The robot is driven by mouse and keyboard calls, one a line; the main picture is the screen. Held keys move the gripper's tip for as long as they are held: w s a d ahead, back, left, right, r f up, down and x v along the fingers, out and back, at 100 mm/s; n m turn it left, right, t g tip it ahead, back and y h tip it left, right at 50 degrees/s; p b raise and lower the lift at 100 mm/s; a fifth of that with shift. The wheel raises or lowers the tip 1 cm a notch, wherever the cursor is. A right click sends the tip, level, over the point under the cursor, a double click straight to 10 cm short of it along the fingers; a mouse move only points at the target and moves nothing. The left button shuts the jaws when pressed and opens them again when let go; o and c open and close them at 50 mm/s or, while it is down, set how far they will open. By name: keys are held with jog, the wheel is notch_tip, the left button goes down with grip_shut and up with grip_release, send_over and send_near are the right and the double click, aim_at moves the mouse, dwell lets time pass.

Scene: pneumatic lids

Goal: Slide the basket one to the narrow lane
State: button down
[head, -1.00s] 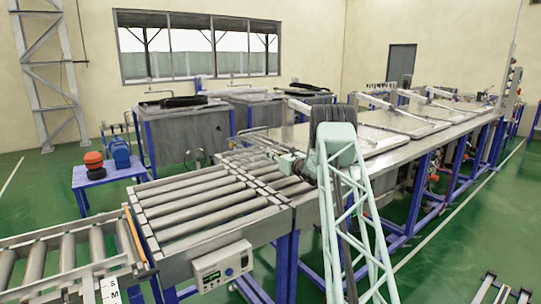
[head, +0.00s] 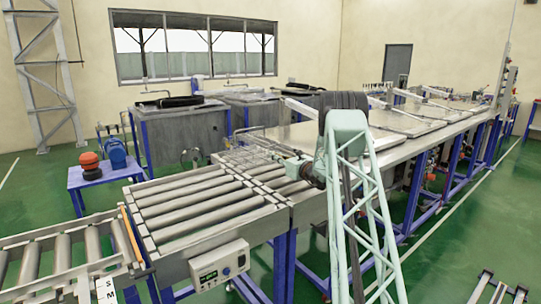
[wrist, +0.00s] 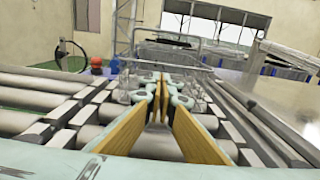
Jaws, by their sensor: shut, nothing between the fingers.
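A wire basket (head: 262,150), its thin bars hard to make out, sits at the far end of the roller table, and it also shows ahead of my fingers in the wrist view (wrist: 190,52). My gripper (wrist: 160,78) is shut and empty, its yellow-brown fingers pointing at the basket's near side. The gripper also shows low over the rollers in the head view (head: 287,163). Whether the fingertips touch the basket I cannot tell. The roller bed (head: 190,205) has long rollers on the left and a band of shorter rollers on the right. Which band is the narrow lane is not marked.
A control box (head: 219,268) hangs on the roller table's front. A lower roller conveyor (head: 65,255) adjoins at left. A long steel line with flat lids (head: 395,121) runs to the back right. Tanks (head: 185,132) stand behind. The long rollers at left are clear.

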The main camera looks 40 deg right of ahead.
jog(key=shift+s+a+p, duration=0.2)
jog(key=shift+s+p, duration=0.1)
jog(key=shift+s, duration=1.5)
jog(key=shift+s+a+p, duration=0.15)
jog(key=shift+s+p, duration=0.1)
jog(key=shift+s, duration=1.5)
